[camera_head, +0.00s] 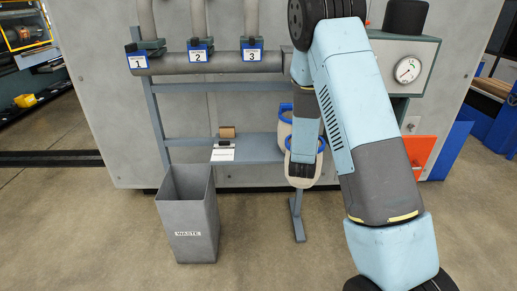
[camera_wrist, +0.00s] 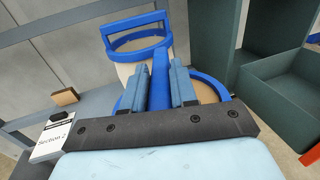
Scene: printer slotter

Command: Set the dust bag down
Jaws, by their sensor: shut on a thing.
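The dust bag (camera_head: 311,178) is a pale cream bag with a blue collar. It hangs below and around my gripper in the head view, overlapping the right end of the shelf. In the wrist view my gripper (camera_wrist: 162,84) is shut on the blue handle (camera_wrist: 161,72) of this bag, which stands between the two fingers. Part of its blue rim (camera_wrist: 231,98) shows to the right of the fingers. A second cream bag with a blue collar (camera_wrist: 140,42) is just beyond. I cannot tell whether the held bag touches the shelf.
The grey-blue shelf (camera_head: 257,149) bears a small brown block (camera_head: 227,132) and a white Section 2 card (camera_head: 222,153). A grey waste bin (camera_head: 187,220) stands at front left. A green-grey open box (camera_wrist: 285,85) is at right in the wrist view. The floor in front is clear.

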